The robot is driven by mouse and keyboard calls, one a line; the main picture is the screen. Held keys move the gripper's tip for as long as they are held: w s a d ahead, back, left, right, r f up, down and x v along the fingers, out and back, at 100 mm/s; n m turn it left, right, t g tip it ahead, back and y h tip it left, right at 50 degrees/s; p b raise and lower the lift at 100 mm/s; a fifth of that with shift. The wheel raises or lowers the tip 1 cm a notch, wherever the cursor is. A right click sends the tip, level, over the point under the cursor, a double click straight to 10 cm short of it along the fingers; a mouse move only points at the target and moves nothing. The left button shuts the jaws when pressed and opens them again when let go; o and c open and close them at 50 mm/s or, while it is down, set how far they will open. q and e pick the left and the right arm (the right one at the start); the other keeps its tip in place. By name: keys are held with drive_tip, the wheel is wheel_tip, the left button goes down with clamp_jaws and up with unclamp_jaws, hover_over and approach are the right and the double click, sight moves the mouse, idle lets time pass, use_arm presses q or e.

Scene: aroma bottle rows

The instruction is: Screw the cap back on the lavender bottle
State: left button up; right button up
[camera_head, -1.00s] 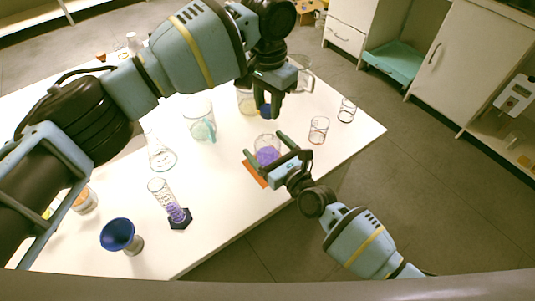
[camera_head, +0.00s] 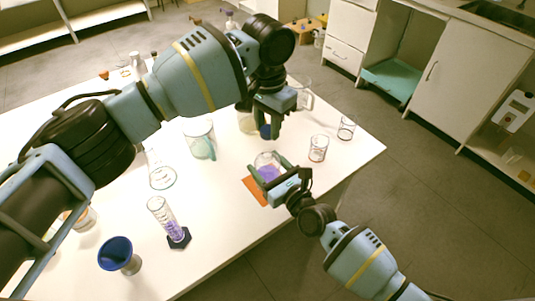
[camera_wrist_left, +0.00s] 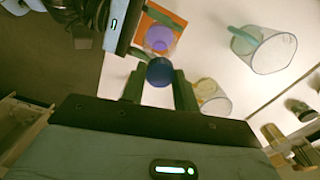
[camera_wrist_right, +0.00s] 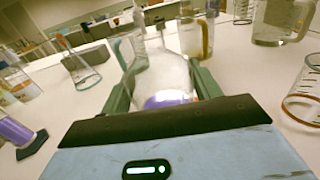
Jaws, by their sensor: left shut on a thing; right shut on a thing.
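The lavender bottle (camera_head: 267,173) is clear glass with purple liquid and stands over an orange mat (camera_head: 253,190). My right gripper (camera_head: 267,165) is shut on its body; the right wrist view shows the glass bottle (camera_wrist_right: 163,75) between the fingers. My left gripper (camera_head: 268,128) is shut on a dark blue cap (camera_head: 265,131). The cap shows above the bottle in the head view, apart from it. In the left wrist view the cap (camera_wrist_left: 160,72) is between the fingertips and the purple bottle (camera_wrist_left: 160,38) lies just beyond it. The cap's underside is hidden.
Two small beakers (camera_head: 318,149) (camera_head: 346,129) stand right of the bottle. A beaker with a teal handle (camera_head: 200,140), a flask (camera_head: 162,177), a purple-filled cylinder (camera_head: 165,215) and a blue funnel (camera_head: 115,252) stand left. The table's front right edge is close to the mat.

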use_arm(q)
drive_tip(key=shift+f, duration=2.15)
drive_tip(key=shift+f, duration=0.1)
drive_tip(key=shift+f, duration=0.8)
drive_tip(key=shift+f, duration=0.5)
